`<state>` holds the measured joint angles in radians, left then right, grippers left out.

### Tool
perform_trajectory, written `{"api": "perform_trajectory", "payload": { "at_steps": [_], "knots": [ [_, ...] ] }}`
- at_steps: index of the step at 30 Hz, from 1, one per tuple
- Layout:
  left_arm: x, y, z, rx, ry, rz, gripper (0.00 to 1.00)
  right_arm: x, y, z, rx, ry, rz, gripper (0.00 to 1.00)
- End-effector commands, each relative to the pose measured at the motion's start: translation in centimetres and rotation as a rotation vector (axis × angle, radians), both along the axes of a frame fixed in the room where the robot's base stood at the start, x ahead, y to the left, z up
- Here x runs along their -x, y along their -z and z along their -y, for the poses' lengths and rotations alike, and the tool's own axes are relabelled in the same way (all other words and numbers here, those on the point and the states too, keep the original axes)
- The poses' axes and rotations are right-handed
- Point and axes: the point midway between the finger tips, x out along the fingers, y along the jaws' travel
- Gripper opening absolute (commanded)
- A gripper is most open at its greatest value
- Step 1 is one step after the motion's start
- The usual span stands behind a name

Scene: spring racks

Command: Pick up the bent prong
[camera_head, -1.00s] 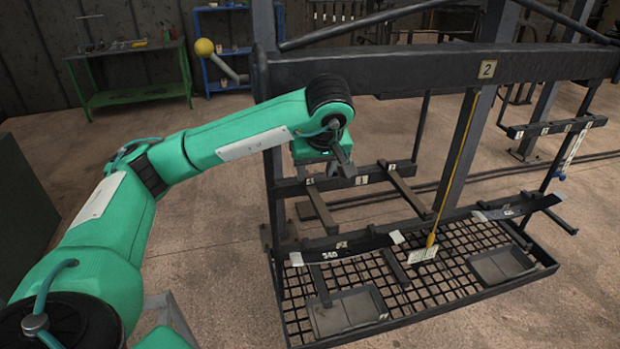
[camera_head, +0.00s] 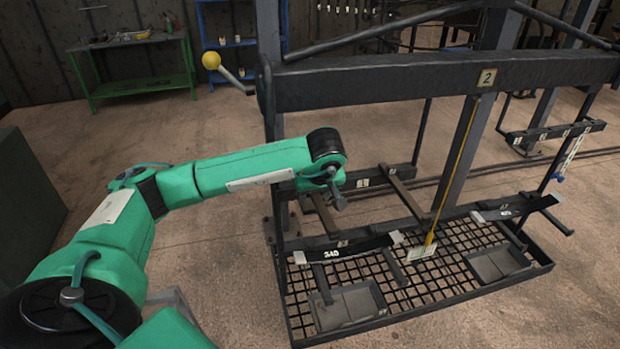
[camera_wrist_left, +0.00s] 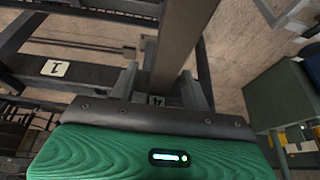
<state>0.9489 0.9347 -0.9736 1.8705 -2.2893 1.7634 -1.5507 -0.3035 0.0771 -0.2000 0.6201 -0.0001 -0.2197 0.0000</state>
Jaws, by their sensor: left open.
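My left gripper (camera_head: 339,200) hangs at the left part of the rack, in front of the upper rail (camera_head: 374,182). In the left wrist view its two fingers (camera_wrist_left: 157,86) stand apart with nothing seen between them but a tag marked 4 behind. Straight dark prongs stick out from the rack: one under my gripper (camera_head: 325,216), one to its right (camera_head: 407,197), and more on the lower rail (camera_head: 391,267). I cannot make out which prong is bent. My right gripper is not in view.
A thick beam tagged 2 (camera_head: 440,80) crosses above, with a yellow-knobbed lever (camera_head: 211,60) at its left end. Dark leaf strips (camera_head: 345,248) lie along the lower rail. Shallow trays (camera_head: 350,308) sit on the grid below. The floor to the left is open.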

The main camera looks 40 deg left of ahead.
Motion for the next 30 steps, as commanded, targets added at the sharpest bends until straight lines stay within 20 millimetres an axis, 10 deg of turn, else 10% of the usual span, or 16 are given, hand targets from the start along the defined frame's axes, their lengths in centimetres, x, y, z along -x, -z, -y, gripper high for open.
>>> {"api": "perform_trajectory", "payload": {
  "at_steps": [9,17,30],
  "knots": [
    [-0.1,0.6,-0.2,0.000,0.000,0.000,0.47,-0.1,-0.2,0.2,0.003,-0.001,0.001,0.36],
    [-0.1,0.5,-0.2,0.000,0.000,0.000,0.00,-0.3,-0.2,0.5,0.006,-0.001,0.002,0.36],
    [-0.2,-0.5,-0.4,0.000,-0.003,0.006,0.00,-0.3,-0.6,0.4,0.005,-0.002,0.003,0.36]
  ]
}}
